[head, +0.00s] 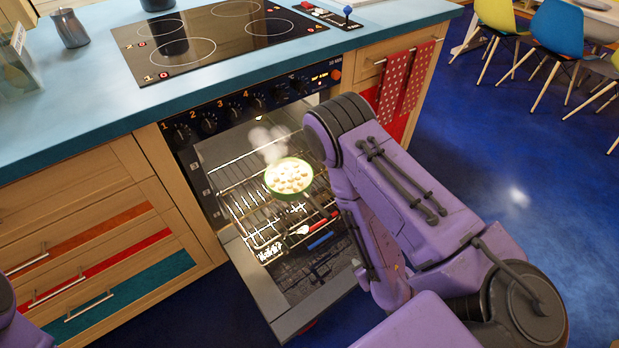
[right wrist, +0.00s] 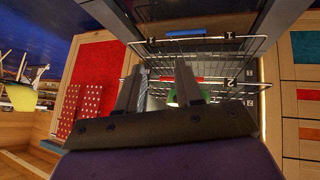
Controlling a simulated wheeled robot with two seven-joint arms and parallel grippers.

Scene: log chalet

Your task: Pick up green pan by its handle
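The green pan (head: 291,197), full of pale round pieces, sits on a wire rack inside the open oven in the head view, with pale steam above it. Its handle cannot be made out clearly. A small green part of what looks like the pan (right wrist: 176,100) shows beside the right-hand finger in the right wrist view. My right gripper (right wrist: 158,66) is open, fingers apart, with nothing clearly held between them. In the head view my right arm hides most of it, to the right of the pan. My left gripper is out of view; only a bit of purple arm shows at the left edge.
The oven door (head: 262,290) hangs open, low in front. The wire racks (head: 240,205) carry red and blue pieces near the pan. Wooden drawers (head: 100,245) stand left. Red towels (head: 392,88) hang right. The blue counter (head: 70,110) with cooktop is above; open floor (head: 480,140) lies right.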

